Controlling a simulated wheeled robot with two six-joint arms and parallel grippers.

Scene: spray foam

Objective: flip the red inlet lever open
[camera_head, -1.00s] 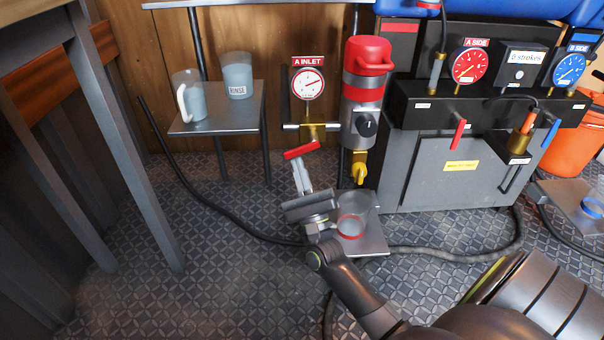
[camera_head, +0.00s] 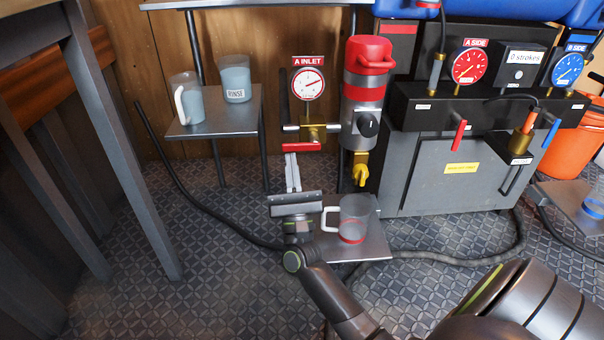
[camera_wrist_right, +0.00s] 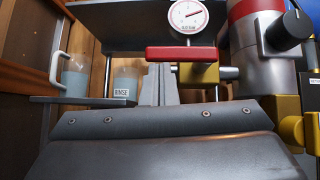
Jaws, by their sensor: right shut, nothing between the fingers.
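The red inlet lever (camera_head: 302,147) lies level across the front of the brass valve (camera_head: 314,131), below the A INLET gauge (camera_head: 308,84). It runs roughly along the line of the horizontal pipe. In the right wrist view the red lever (camera_wrist_right: 181,53) spans the upper middle. My right gripper (camera_head: 291,160) is shut and empty, pointing up at the lever's left part. In the wrist view its closed fingers (camera_wrist_right: 158,82) end at or just under the lever; I cannot tell if they touch. My left gripper is not in view.
A red-topped canister (camera_head: 367,90) with a yellow spout stands right of the valve. A clear cup (camera_head: 355,218) sits on a low tray below. A shelf (camera_head: 215,122) with two jugs is at left. A black hose (camera_head: 205,219) crosses the floor.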

